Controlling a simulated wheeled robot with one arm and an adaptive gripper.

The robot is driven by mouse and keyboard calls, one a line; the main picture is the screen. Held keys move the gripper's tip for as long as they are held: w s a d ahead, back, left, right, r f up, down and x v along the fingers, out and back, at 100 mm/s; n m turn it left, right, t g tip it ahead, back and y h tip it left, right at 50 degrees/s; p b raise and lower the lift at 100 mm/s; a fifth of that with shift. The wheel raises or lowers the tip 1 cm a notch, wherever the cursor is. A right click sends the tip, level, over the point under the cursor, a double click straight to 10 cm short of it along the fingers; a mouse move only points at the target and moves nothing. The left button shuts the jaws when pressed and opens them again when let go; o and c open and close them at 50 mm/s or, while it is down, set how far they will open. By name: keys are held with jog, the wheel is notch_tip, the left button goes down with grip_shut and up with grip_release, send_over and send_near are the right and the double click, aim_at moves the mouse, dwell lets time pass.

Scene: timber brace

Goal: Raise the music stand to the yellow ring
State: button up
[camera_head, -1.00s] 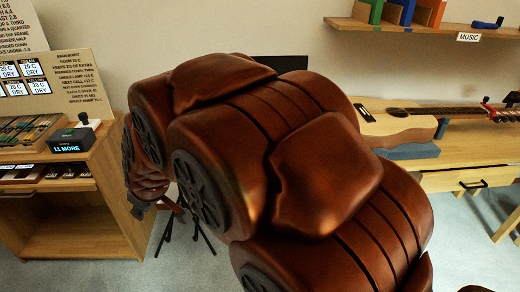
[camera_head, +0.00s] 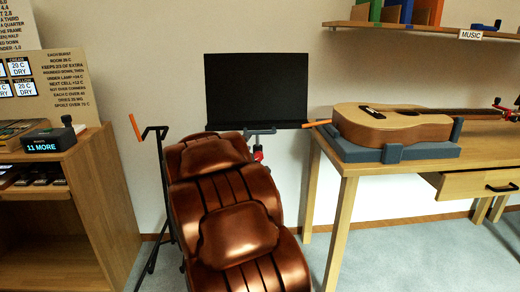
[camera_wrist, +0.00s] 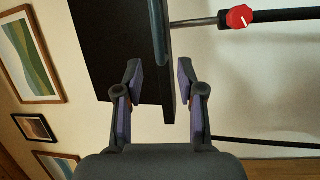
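The music stand's black desk (camera_head: 256,88) is upright against the wall in the head view, with a ledge along its bottom edge. In the wrist view the black desk (camera_wrist: 105,50) appears turned sideways, with its ledge pointing between the fingers. A red knob (camera_wrist: 240,17) sits on the stand's pole, and it also shows in the head view (camera_head: 258,153). My gripper (camera_wrist: 159,69) is open, its two fingers apart on either side of the ledge edge; I cannot tell whether they touch it. My arm hides the gripper and the lower stand in the head view. No yellow ring shows.
A guitar (camera_head: 400,125) lies on a blue-grey support on the wooden table (camera_head: 350,168) at right. A wooden cabinet (camera_head: 85,190) with a "11 MORE" display (camera_head: 48,140) stands at left. A wall shelf (camera_head: 420,30) is above right. Black poles with orange tips (camera_head: 135,127) stand left.

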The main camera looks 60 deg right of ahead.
aim_at(259, 134)
jog(key=shift+g+h, duration=0.3)
jog(key=shift+h, duration=0.2)
jog(key=shift+w+d+r+b, duration=0.15)
jog(key=shift+d+b, duration=0.4)
jog(key=shift+d, duration=0.9)
jog(key=shift+d+r+b, duration=0.15)
jog(key=shift+d+b, duration=0.35)
jog(key=shift+d, duration=1)
jog(key=shift+w+d+r+b, duration=0.15)
jog(key=shift+d+b, duration=0.4)
jog(key=shift+d, duration=0.9)
jog(key=shift+s, duration=0.1)
grip_shut()
